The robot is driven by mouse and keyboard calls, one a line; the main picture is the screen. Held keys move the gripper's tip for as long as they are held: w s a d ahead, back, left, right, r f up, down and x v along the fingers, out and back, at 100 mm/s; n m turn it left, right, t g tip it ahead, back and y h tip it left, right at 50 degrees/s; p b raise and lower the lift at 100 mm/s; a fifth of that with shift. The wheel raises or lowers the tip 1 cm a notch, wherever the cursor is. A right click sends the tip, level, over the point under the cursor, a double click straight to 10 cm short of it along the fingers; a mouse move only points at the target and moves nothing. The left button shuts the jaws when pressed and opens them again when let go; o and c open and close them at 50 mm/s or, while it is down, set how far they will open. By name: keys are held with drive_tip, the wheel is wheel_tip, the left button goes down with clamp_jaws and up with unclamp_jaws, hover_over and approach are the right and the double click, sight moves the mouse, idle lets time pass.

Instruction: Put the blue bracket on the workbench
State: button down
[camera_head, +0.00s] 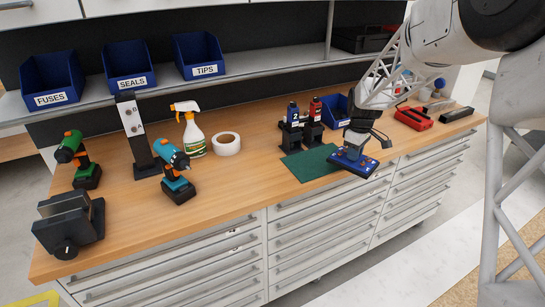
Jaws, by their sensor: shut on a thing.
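The blue bracket (349,164) is a flat blue plate with small orange-brown spots on its top. It is at the front edge of the wooden workbench (255,190), overlapping the right end of a dark green mat in the picture. My gripper (357,147) comes down from the upper right and is shut on the bracket. The fingertips are small and partly hidden against the bracket. I cannot tell whether the bracket touches the bench or hangs just above it.
Behind the green mat (308,163) stand black holders with a blue bottle (293,112) and a red bottle (315,109). A blue bin (336,108) is behind my gripper. A red tool (413,118) lies to the right. Tape (226,143), a spray bottle (191,130) and drills stand left.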

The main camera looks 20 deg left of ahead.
drive_tip(key=w+n, duration=0.1)
drive_tip(key=n, duration=0.1)
drive_tip(key=w+d+n, duration=0.1)
drive_tip(key=n, duration=0.1)
drive_tip(key=d+n, duration=0.1)
drive_tip(key=n, duration=0.1)
drive_tip(key=shift+w+d+n, duration=0.25)
drive_tip(key=shift+w+n, duration=0.05)
drive_tip(key=shift+w, duration=0.1)
drive_tip(key=w+d+n, duration=0.1)
drive_tip(key=n, duration=0.3)
drive_tip(key=w+d+n, duration=0.1)
drive_tip(key=n, duration=0.1)
drive_tip(key=shift+w+d+n, duration=0.3)
drive_tip(key=shift+w+n, duration=0.05)
drive_tip(key=shift+n, duration=0.05)
drive_tip(key=shift+w, duration=0.1)
drive_tip(key=shift+w+a+f, duration=0.25)
drive_tip(key=shift+w+a, duration=0.1)
drive_tip(key=shift+w, duration=2.1)
drive_tip(key=shift+w+a+f, duration=0.2)
drive_tip(key=shift+w+a, duration=0.2)
drive_tip(key=shift+w, duration=2.1)
drive_tip(key=shift+w+a+f, duration=0.25)
drive_tip(key=shift+w+a, duration=0.1)
drive_tip(key=shift+w, duration=2.1)
drive_tip(key=shift+w, duration=0.1)
drive_tip(key=shift+w, duration=0.3)
drive_tip(key=shift+f, duration=1.8)
drive_tip(key=shift+f, duration=0.1)
